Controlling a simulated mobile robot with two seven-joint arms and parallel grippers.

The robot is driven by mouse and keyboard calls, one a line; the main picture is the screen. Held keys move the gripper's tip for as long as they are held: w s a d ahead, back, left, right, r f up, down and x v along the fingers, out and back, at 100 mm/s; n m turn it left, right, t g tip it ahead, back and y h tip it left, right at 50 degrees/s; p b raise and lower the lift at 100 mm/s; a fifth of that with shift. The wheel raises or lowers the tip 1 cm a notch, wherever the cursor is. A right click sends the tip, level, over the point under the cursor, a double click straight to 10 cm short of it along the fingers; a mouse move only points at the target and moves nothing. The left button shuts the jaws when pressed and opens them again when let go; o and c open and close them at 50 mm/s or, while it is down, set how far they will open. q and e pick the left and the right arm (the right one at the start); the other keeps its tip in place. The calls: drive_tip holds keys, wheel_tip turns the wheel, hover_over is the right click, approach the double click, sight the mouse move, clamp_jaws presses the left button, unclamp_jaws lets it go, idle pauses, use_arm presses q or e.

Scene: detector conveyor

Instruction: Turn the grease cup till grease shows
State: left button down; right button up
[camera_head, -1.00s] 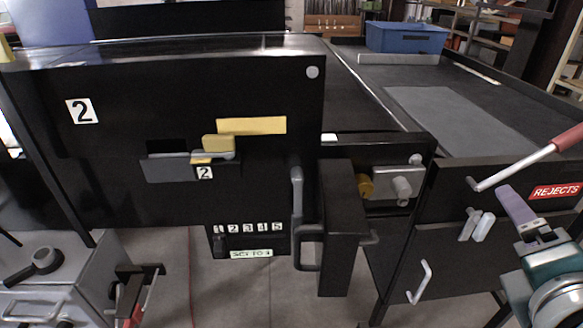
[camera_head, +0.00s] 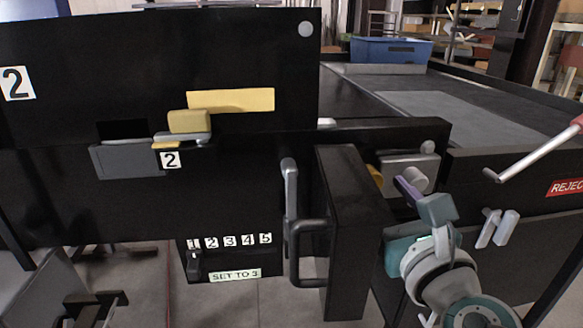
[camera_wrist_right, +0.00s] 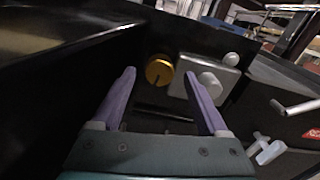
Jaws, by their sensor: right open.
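The gold round cup (camera_wrist_right: 158,70), which looks like the grease cup, sits in a dark recess beside a grey metal block (camera_wrist_right: 205,80) with a pale round knob (camera_wrist_right: 209,84). A dark line marks the cup's face; I cannot make out grease. In the head view the gold cup (camera_head: 375,175) is partly hidden by the black box edge. My right gripper (camera_wrist_right: 160,88) is open and empty, its purple fingers pointing toward the cup and block, apart from the cup. In the head view the right gripper (camera_head: 408,188) is in front of the recess. My left gripper is not in view.
A black box with a handle (camera_head: 345,230) stands just left of the recess. A lever with a red grip (camera_head: 540,150) and pale latch handles (camera_head: 496,228) are on the right. A numbered selector panel (camera_head: 230,258) is lower left. A blue bin (camera_head: 390,50) stands behind.

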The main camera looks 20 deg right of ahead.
drive_tip(key=shift+x, duration=0.85)
clamp_jaws()
